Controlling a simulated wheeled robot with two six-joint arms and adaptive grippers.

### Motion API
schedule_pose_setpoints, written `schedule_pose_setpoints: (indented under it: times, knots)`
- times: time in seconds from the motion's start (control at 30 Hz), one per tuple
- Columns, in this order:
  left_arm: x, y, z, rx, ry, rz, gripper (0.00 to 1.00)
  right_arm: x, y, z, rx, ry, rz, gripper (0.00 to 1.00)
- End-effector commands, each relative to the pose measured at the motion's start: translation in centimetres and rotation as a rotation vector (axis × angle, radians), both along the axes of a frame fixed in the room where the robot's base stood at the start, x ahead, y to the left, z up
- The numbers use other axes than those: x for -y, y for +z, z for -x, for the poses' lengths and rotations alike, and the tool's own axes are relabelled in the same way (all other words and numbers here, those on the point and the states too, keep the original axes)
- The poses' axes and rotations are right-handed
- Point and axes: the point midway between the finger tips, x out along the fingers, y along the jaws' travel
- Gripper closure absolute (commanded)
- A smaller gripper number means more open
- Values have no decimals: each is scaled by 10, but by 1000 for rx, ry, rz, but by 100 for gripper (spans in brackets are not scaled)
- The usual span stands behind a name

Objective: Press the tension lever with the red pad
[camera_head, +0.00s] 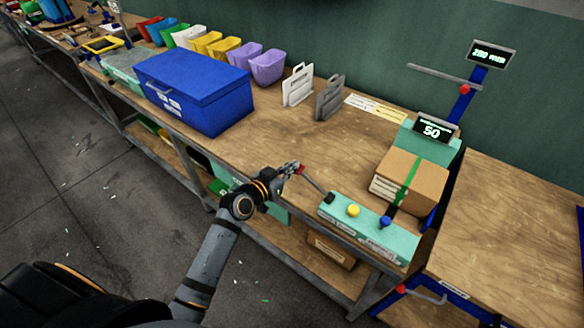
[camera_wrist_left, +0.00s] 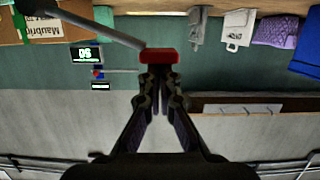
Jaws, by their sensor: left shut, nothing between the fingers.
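The tension lever is a grey bar (camera_head: 315,183) that slants up and left from the teal strapping unit (camera_head: 365,230). Its red pad (camera_head: 301,170) is at the upper end. My left gripper (camera_head: 293,168) is shut, with its fingertips right at the red pad. In the left wrist view the red pad (camera_wrist_left: 160,56) lies just past the tips of the left gripper (camera_wrist_left: 160,78), and the lever bar (camera_wrist_left: 100,25) runs off to the upper left. I cannot tell whether the tips touch the pad. My right gripper is not in view.
A cardboard box (camera_head: 409,183) with a green strap stands behind the yellow knob (camera_head: 353,210) and blue knob (camera_head: 385,221). A display (camera_head: 435,128) reads 50. A blue toolbox (camera_head: 195,88) stands at the left. The bench (camera_head: 270,140) between is clear.

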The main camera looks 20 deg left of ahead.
Motion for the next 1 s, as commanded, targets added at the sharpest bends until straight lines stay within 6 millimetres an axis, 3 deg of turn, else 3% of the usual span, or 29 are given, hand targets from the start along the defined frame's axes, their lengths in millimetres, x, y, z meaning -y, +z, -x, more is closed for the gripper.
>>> schedule_pose_setpoints:
  times: [0.37,0.77,1.0]
  knots:
    - [-7,-18,-2,-34,-1,91,100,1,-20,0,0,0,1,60]
    - [-18,-54,-6,-116,0,322,100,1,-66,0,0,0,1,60]
    - [-20,-66,-7,-119,0,331,100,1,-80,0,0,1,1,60]
